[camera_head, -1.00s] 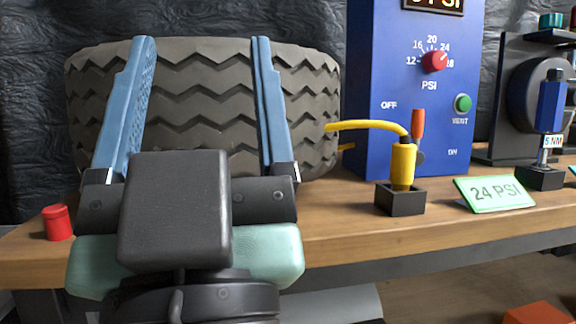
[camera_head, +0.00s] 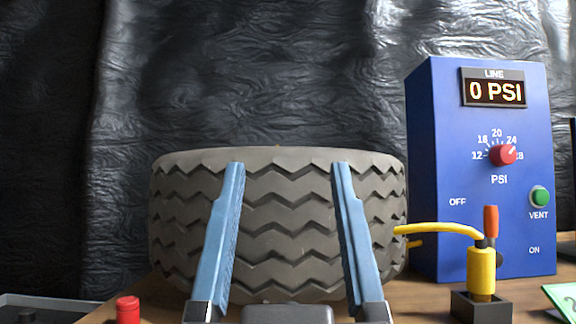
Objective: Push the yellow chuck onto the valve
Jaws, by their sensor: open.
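The yellow chuck (camera_head: 481,272) stands upright in a small black holder (camera_head: 480,307) at the lower right. A yellow hose (camera_head: 437,229) runs from its top leftward behind the tire's edge. The valve is not discernible; the big grey tire (camera_head: 290,225) lies on the bench and fills the middle. A small red cap (camera_head: 128,310) stands on the bench at the lower left. My gripper (camera_head: 287,170) is open and empty, its two blue fingers pointing up in front of the tire, left of the chuck and apart from it.
A blue inflator box (camera_head: 430,150) stands behind the chuck, its display (camera_head: 495,91) reading 0 PSI. It has a red dial (camera_head: 502,155), a green vent button (camera_head: 540,197) and an orange-handled lever (camera_head: 491,222). A green-edged card (camera_head: 563,299) lies at right.

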